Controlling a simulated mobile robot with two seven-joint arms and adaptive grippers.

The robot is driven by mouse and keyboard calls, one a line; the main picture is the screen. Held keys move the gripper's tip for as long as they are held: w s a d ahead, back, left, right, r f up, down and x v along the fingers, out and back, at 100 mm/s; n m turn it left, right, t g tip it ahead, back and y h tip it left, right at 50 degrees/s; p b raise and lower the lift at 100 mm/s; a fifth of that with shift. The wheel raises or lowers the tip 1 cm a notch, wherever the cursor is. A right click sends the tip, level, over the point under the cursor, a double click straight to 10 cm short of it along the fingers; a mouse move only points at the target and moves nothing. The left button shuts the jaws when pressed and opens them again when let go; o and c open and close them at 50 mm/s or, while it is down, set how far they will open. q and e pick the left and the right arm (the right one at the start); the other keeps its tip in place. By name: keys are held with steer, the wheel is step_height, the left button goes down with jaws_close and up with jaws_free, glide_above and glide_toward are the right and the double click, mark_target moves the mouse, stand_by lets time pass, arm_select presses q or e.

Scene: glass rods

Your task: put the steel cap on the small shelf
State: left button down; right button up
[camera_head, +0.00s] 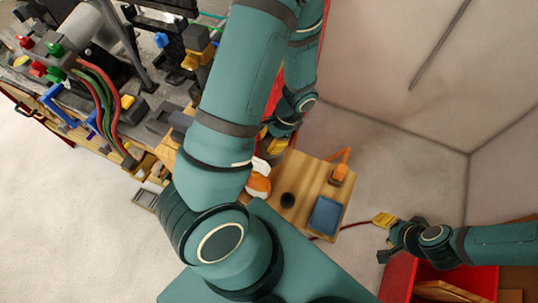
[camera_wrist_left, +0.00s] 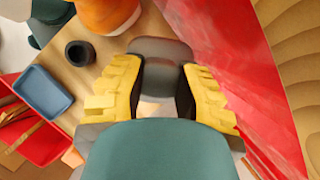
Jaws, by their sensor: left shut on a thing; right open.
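My left gripper (camera_head: 271,139) is partly hidden behind my own arm in the head view. In the left wrist view its yellow fingers (camera_wrist_left: 162,78) are closed on a smooth grey rounded piece (camera_wrist_left: 160,52), which looks like the steel cap. The cap is hidden in the head view. A wooden board (camera_head: 305,175) lies just below the left gripper in the picture; I cannot tell whether it is the small shelf. My right gripper (camera_head: 383,236) is open and empty, right of the board and near a red cabinet.
The board bears a black cup (camera_head: 288,200), a blue tray (camera_head: 325,214), an orange tool-like item (camera_head: 339,173) and an orange-and-white thing (camera_head: 258,185). A red panel (camera_wrist_left: 240,70) runs close beside the left gripper. A cluttered bench (camera_head: 70,80) with hoses fills the upper left.

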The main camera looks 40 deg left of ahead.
arm_select(q)
steer(key=shift+f, duration=3)
steer(key=shift+f+b, duration=0.2)
steer(key=shift+b, duration=0.15)
steer(key=c, duration=0.8)
jaws_free()
